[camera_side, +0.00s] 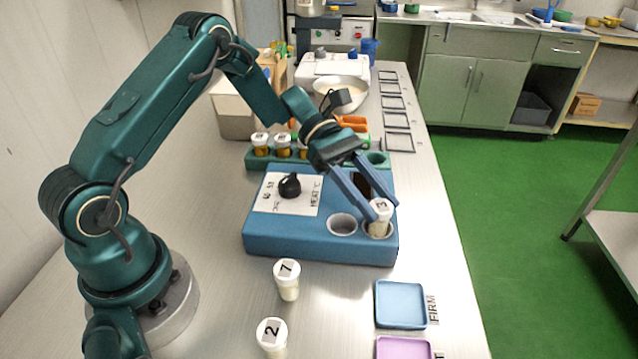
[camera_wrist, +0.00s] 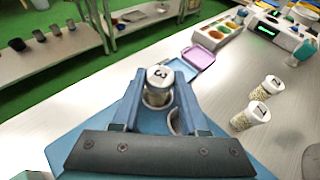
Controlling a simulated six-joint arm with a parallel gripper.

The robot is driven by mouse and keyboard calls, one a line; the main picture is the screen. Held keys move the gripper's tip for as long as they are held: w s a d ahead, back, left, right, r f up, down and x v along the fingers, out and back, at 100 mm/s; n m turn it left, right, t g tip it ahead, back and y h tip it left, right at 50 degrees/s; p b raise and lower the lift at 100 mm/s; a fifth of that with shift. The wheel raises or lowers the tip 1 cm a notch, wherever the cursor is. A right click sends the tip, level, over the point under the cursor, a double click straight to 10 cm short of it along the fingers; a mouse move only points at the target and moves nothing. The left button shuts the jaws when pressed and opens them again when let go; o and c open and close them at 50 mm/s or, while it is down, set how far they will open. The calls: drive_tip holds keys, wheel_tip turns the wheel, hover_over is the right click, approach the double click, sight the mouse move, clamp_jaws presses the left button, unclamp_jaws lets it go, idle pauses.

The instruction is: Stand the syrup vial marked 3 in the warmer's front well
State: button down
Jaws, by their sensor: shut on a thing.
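The syrup vial marked 3 (camera_side: 381,210) has a white cap with a black 3 and a pale body. My gripper (camera_side: 383,212) is shut on it, one finger on each side. The vial looks upright, with its lower end inside the rim of a round well (camera_side: 378,235) at the near right corner of the blue warmer (camera_side: 310,244). I cannot tell whether it touches the bottom. In the wrist view the vial (camera_wrist: 158,78) stands between my fingers, over that well. An empty well (camera_side: 342,224) lies just to its left.
The warmer's black dial (camera_side: 290,186) is at its left. Behind stands a green rack (camera_side: 258,161) with several vials. Vials marked 7 (camera_side: 287,280) and 2 (camera_side: 271,336) stand on the table in front. A blue tray (camera_side: 400,304) marked FIRM and a purple tray (camera_side: 403,348) lie at the front right.

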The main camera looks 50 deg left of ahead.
drive_tip(key=shift+f, duration=0.6)
drive_tip(key=c, duration=0.7)
unclamp_jaws()
drive_tip(key=shift+a, duration=0.1)
drive_tip(key=shift+v, duration=5.4)
